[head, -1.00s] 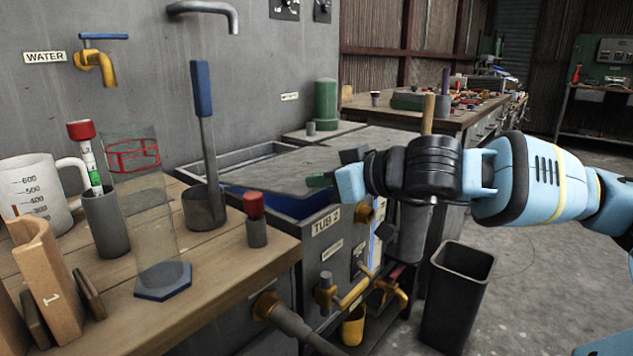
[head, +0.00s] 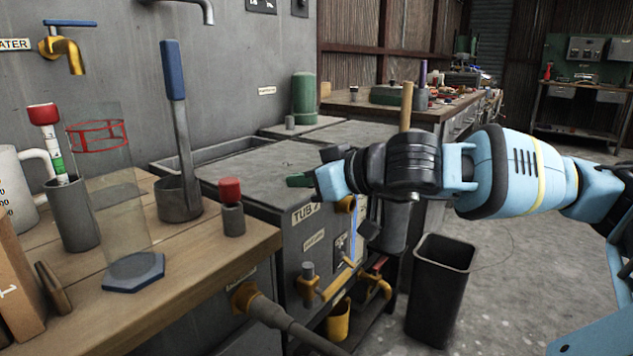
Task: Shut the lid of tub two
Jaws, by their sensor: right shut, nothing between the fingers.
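Tub two, with its "TUB 2" label (head: 305,213) on the front, stands right of the wooden bench. Its flat grey lid (head: 250,165) lies level over the tub, and no blue interior shows at its front edge. My right gripper (head: 312,178) is shut and empty at the lid's right front edge, low over it. A small green piece shows at the gripper's end, and I cannot tell whether it belongs to the lid. My wrist hides part of the lid's right side. My left gripper is not in view.
A dark bin (head: 440,290) stands on the floor at right.

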